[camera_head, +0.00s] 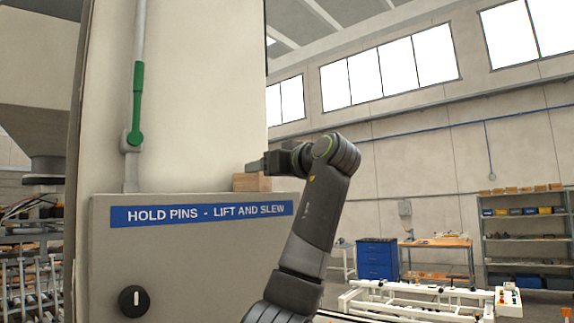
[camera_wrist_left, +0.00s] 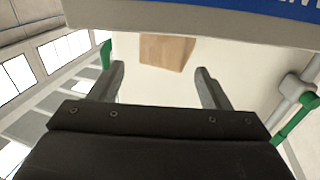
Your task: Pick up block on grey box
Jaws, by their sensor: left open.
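A light wooden block (camera_head: 252,182) rests on top of the grey box (camera_head: 190,270), at its right end, against the cream column. My left gripper (camera_head: 254,166) is level with the block's top edge and partly in front of it in the head view. In the left wrist view, the block (camera_wrist_left: 167,52) lies just beyond the open fingertips (camera_wrist_left: 160,70), roughly between them. The grey box (camera_wrist_left: 200,27) runs along the top of that view. The jaws are empty, and whether a finger touches the block is unclear. My right gripper is not seen.
A cream column (camera_head: 195,100) rises right behind the block. A grey pipe with a green handle (camera_head: 137,100) stands left of it. The box front has a blue label (camera_head: 200,214) and a black knob (camera_head: 134,300).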

